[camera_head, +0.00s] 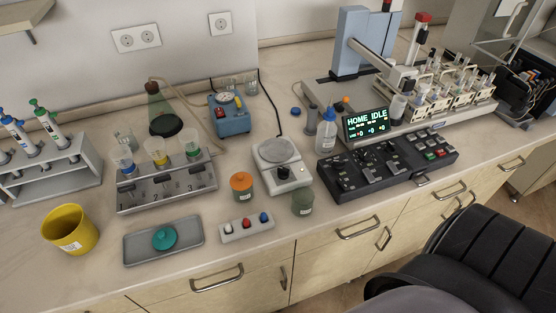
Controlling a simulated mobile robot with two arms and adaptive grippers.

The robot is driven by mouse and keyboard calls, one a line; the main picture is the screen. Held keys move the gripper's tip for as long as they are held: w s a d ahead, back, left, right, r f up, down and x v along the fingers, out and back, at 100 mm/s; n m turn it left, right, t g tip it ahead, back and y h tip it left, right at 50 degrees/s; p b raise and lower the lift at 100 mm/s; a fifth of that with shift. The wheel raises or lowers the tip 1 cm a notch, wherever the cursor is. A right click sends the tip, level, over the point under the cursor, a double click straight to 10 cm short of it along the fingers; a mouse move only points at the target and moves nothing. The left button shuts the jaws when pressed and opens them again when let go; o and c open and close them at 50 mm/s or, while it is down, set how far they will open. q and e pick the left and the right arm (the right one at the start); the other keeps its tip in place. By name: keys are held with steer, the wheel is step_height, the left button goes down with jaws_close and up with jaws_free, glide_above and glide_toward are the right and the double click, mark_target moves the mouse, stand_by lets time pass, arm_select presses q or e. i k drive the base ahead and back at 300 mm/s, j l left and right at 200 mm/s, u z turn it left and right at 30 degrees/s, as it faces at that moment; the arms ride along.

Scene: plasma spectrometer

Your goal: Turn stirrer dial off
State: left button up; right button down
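The stirrer (266,184) is a small white device with a round grey plate (279,150) on top, standing in the middle of the bench. Its dial (284,173) is a dark round knob on the front face, below the plate. The dial is small in this view, and I cannot tell which setting it points to. Neither of my grippers is in view.
An orange-lidded jar (241,184) stands left of the stirrer, and a green-grey jar (303,202) stands in front. A black control panel (345,182) is close on the right. A black chair (490,255) stands before the bench.

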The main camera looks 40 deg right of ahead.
mark_target(283, 173)
steer(key=z, duration=1.1)
